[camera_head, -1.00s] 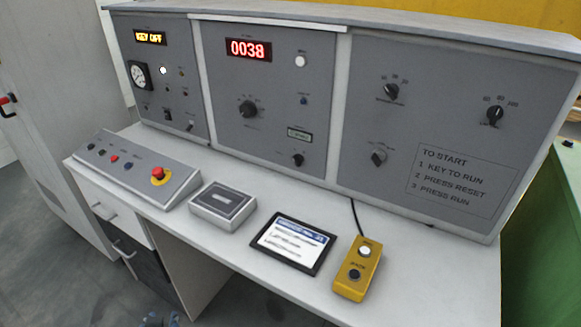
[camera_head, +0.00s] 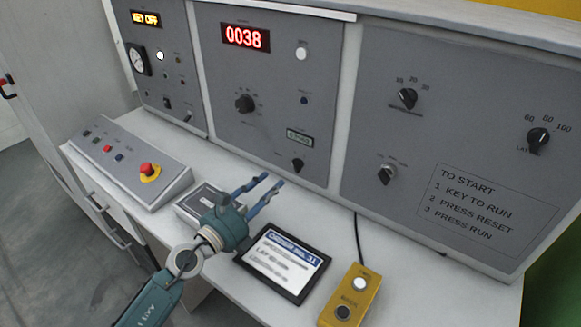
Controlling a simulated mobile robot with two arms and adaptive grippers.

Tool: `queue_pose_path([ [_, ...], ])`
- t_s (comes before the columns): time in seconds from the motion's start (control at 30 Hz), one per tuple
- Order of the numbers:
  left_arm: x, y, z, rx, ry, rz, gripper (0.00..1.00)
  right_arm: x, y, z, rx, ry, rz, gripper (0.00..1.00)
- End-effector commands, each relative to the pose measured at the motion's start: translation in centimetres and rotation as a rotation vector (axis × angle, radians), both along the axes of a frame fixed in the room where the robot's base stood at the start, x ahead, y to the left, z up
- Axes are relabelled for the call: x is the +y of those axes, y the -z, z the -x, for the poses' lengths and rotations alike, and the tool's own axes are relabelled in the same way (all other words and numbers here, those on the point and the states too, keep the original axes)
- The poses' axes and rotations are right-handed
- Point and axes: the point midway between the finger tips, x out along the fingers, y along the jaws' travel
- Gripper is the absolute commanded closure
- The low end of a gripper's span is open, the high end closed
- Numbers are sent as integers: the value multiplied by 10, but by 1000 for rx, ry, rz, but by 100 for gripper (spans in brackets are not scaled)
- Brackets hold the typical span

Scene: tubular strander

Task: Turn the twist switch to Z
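Several dark rotary knobs sit on the grey console. One is low on the middle panel (camera_head: 298,165), below a small green display. Another is at the lower left of the right panel (camera_head: 386,174). Their labels are too small to read, so I cannot tell which is the twist switch or whether one points to Z. My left gripper (camera_head: 272,180) comes in from below, over the desk in front of the middle panel. Its two blue fingers are apart with nothing between them, and it appears clear of the knobs. My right gripper is not in view.
A button box with a red emergency stop (camera_head: 149,170) stands on the left. A grey box (camera_head: 190,205) is partly hidden by my gripper.

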Motion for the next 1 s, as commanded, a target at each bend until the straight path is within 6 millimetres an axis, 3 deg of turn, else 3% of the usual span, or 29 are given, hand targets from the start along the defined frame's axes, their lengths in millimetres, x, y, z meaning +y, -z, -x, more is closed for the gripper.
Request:
queue_pose_path([
  [0.03,-8,-2,-9,-2,1,4,66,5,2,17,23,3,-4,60],
  [0.1,-16,-2,-21,-2,1,6,66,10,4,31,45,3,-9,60],
  [0.2,-27,-1,-36,-1,0,6,66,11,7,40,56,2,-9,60],
  [0.33,-39,0,-52,-1,0,5,66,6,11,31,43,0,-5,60],
  [0.57,-49,-1,-67,-1,0,5,66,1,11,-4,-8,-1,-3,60],
  [0.83,-50,-1,-67,0,-1,6,66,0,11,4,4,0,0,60],
  [1.0,-50,-1,-67,0,-1,6,98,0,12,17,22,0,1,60],
])
